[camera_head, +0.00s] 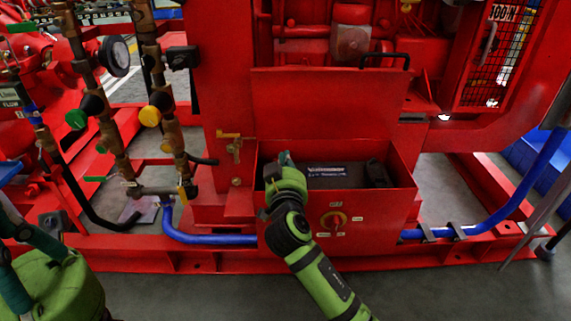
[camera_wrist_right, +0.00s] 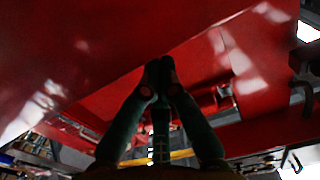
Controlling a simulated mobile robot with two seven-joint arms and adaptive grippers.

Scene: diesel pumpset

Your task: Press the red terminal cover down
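The open red battery box (camera_head: 395,205) holds a dark battery (camera_head: 328,178) with a printed label. My right gripper (camera_head: 285,158) reaches in over the left end of the battery. I cannot make out the red terminal cover; the left end of the battery is hidden behind my gripper and wrist. In the right wrist view, the right gripper's fingertips (camera_wrist_right: 160,66) are together with nothing visible between them, in front of red surfaces. I cannot tell whether they touch anything.
The box's raised red lid (camera_head: 328,105) stands behind the battery. A black cover (camera_head: 377,173) is at the battery's right end. A rotary switch (camera_head: 333,220) is on the box front. Pipes with a gauge (camera_head: 117,56) stand left. Blue hoses (camera_head: 208,238) run low beside the box.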

